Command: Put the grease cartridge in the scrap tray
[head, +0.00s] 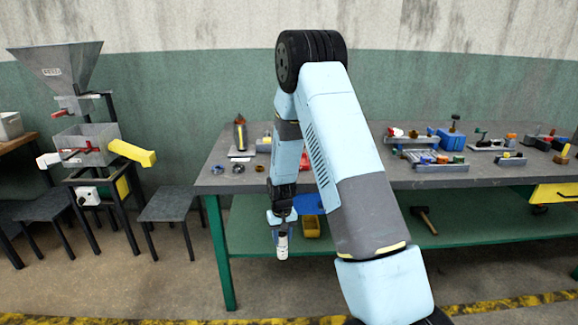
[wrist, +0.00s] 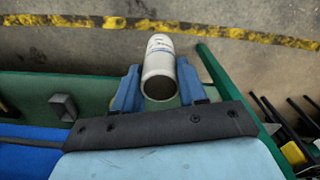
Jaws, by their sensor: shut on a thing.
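The grease cartridge (head: 282,247), a white and silver cylinder, hangs upright below my gripper (head: 281,229), in front of the workbench's front edge. In the wrist view the cartridge (wrist: 158,62) sits between the two blue fingers of my gripper (wrist: 157,85), which are shut on it. Its dark round end faces the camera. A blue tray-like thing (head: 309,204) shows behind my gripper on the lower shelf, partly hidden by my arm. I cannot tell whether it is the scrap tray.
The grey workbench (head: 225,182) has a green lower shelf (head: 380,227) holding a yellow bin (head: 311,228) and a hammer (head: 424,219). Parts and small racks crowd the bench top's right side. A hopper machine (head: 85,140) and stools stand at left.

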